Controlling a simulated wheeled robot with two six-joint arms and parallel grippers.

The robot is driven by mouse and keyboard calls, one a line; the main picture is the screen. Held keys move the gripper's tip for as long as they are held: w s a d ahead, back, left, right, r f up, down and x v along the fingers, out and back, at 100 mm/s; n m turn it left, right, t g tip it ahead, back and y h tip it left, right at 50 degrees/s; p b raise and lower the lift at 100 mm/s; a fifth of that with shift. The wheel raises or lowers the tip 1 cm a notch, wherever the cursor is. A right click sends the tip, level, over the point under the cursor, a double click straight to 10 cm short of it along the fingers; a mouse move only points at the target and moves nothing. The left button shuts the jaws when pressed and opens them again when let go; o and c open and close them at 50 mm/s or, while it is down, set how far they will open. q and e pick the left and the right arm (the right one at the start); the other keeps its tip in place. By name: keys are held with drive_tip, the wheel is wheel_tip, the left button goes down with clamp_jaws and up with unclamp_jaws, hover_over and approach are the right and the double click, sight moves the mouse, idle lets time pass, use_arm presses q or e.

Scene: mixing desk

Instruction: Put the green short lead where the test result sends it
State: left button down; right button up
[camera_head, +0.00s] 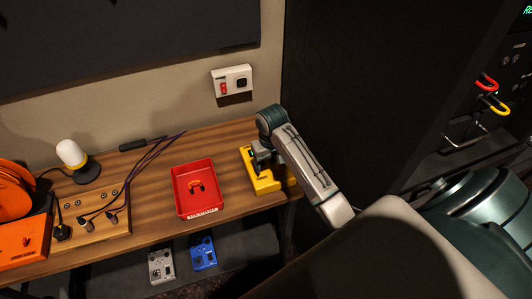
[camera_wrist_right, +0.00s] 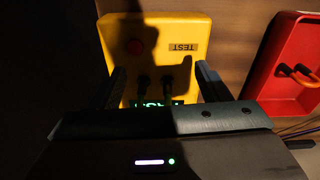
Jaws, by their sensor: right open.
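The yellow tester box (camera_head: 262,182) stands at the right end of the wooden bench. In the right wrist view the tester (camera_wrist_right: 185,28) shows a red button, a TEST label and a lit green display (camera_wrist_right: 155,103), partly hidden and not readable. Two dark upright plugs (camera_wrist_right: 155,84) stand at its sockets; they may be the green short lead, but shadow hides their colour. My right gripper (camera_wrist_right: 162,78) is open above the tester, one finger on each side of the plugs. It also shows over the tester in the head view (camera_head: 262,158). My left gripper is out of view.
A red tray (camera_head: 178,205) holding an orange-red lead stands left of the tester. Blue (camera_head: 204,253) and grey (camera_head: 161,266) boxes sit below the bench. A white wall box (camera_head: 231,81) hangs behind. Red (camera_head: 487,82) and yellow (camera_head: 493,105) leads are on the dark rack at right.

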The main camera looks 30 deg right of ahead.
wheel_tip(320, 180, up, 5)
drive_tip(key=m, duration=0.1)
hover_over(267, 162)
drive_tip(key=shift+g, duration=0.3)
drive_tip(key=shift+d, duration=0.1)
drive_tip(key=shift+f, duration=4.5)
drive_tip(key=c, duration=1.3)
drive_tip(key=shift+r, duration=3.05)
